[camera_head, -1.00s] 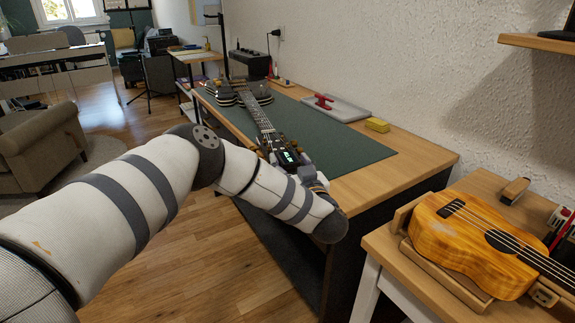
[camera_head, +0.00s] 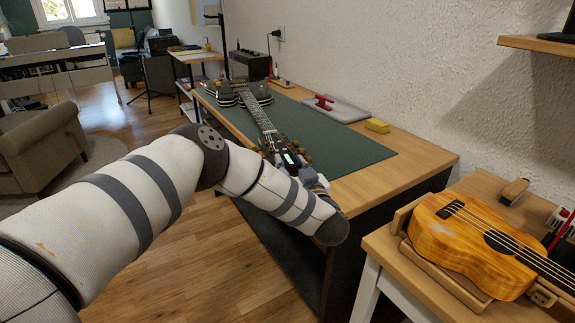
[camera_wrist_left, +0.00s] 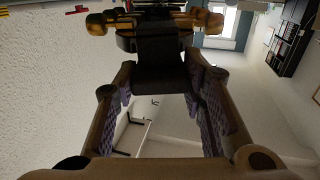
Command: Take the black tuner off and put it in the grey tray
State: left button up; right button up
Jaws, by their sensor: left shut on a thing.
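The black tuner (camera_head: 288,159), with a lit green display, is at the headstock end of the dark electric guitar (camera_head: 266,130). In the left wrist view the tuner (camera_wrist_left: 160,72) is a dark block between the fingertips. The guitar's headstock pegs show just beyond it. I cannot tell whether the tuner still touches the headstock. The grey tray (camera_head: 352,116) lies at the back of the bench by the wall. My right gripper is not in view.
The guitar lies on a green mat (camera_head: 345,151) on a wooden bench. A red object (camera_head: 323,103) is at the tray's left side, and a yellow block (camera_head: 377,125) is right of the tray. An orange ukulele (camera_head: 470,240) rests on the near right table.

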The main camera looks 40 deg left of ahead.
aim_at(293, 168)
pick_arm(q)
jog(key=shift+p+v, duration=0.6)
jog(key=shift+v, duration=1.15)
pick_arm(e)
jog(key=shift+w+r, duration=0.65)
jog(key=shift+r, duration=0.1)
pick_arm(q)
jog(key=shift+p+v, duration=0.45)
jog(key=shift+v, duration=0.75)
jog(key=v, duration=0.2)
jog(key=shift+s+d+p, duration=0.2)
jog(key=shift+d+p, duration=0.05)
jog(key=shift+p, duration=0.05)
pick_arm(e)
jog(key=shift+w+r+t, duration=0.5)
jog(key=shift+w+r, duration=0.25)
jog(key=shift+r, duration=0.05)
